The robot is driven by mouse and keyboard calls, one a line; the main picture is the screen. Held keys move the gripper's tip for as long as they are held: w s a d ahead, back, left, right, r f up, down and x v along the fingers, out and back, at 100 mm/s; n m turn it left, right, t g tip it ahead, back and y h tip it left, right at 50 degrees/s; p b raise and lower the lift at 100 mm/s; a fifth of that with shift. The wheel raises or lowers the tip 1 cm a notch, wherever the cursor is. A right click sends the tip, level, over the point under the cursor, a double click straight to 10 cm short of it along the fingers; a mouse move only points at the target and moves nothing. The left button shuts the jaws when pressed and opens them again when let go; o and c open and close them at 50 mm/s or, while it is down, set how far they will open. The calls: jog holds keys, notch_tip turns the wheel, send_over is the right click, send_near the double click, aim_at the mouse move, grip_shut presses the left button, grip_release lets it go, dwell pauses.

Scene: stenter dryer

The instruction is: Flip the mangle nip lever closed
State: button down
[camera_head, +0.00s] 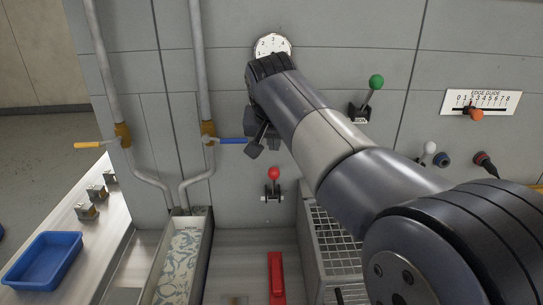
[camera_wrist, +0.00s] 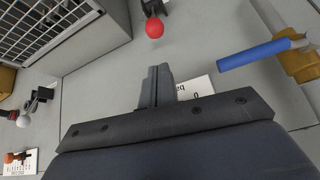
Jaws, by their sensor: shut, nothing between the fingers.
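No readable label marks which lever is the mangle nip lever. A red-knobbed lever (camera_head: 273,174) stands on the grey wall panel with its knob uppermost; its knob also shows at the top of the wrist view (camera_wrist: 154,28). A green-knobbed lever (camera_head: 375,83) stands tilted up to the right, beyond my arm. A white-knobbed lever (camera_head: 429,148) is farther right and shows at the left of the wrist view (camera_wrist: 23,121). My gripper (camera_head: 263,143) is shut and empty, in front of the panel, above the red knob and apart from it; its fingertips (camera_wrist: 155,73) show close together.
A blue-handled valve (camera_head: 232,140) is just left of my gripper. A yellow-handled valve (camera_head: 90,145) is farther left. A dial (camera_head: 272,46) is above, partly hidden. A wire-mesh box (camera_head: 333,240), a trough (camera_head: 182,262) and a red bar (camera_head: 276,278) are below.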

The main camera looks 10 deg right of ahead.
send_over(273, 184)
jog(key=f, duration=0.8)
jog(key=shift+w+d+f+p, duration=0.15)
jog(key=shift+w+d+p, duration=0.15)
jog(key=shift+p, duration=0.1)
